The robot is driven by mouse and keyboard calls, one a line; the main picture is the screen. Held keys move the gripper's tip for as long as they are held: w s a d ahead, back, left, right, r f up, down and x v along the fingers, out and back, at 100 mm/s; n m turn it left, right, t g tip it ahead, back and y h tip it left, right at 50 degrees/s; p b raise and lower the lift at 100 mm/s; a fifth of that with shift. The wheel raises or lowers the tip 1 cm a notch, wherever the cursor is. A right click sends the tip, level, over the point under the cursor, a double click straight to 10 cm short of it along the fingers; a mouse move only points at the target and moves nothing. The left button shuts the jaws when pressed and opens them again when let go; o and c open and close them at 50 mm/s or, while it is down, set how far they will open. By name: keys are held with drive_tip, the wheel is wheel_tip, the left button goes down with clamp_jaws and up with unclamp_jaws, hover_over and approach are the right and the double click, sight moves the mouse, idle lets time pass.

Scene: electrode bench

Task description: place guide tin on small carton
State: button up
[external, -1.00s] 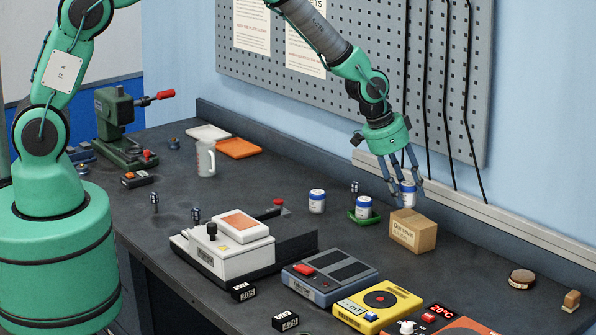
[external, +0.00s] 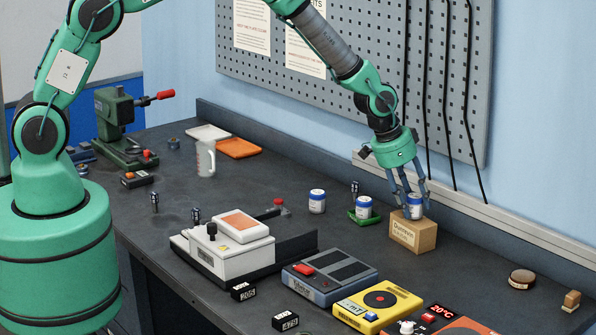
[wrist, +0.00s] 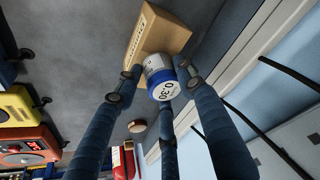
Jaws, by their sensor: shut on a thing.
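The guide tin (external: 414,212), white with a blue band and a lettered lid, is between the fingers of my gripper (external: 415,204), which is shut on it. The tin is upright at the top of the small carton (external: 411,236), a brown box with a pale label. Its base appears at the carton's top face; I cannot tell whether it rests there or hovers just above. In the wrist view the tin (wrist: 162,82) sits among the fingers, with the carton (wrist: 160,38) just beyond it.
Two similar tins stand to the left, one on the bench (external: 316,202) and one (external: 363,208) on a green tray (external: 357,220). A blue-grey device (external: 330,277) and a yellow device (external: 378,302) lie in front. The wall rail (external: 480,217) runs close behind.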

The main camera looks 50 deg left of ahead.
drive_tip(key=shift+f, duration=0.25)
drive_tip(key=o, duration=1.2)
drive_tip(key=shift+o, duration=0.2)
drive_tip(key=shift+r, duration=0.4)
drive_tip(key=v, duration=1.1)
drive_tip(key=shift+s, duration=0.2)
drive_tip(key=shift+a+r, duration=0.1)
drive_tip(key=shift+r, duration=0.1)
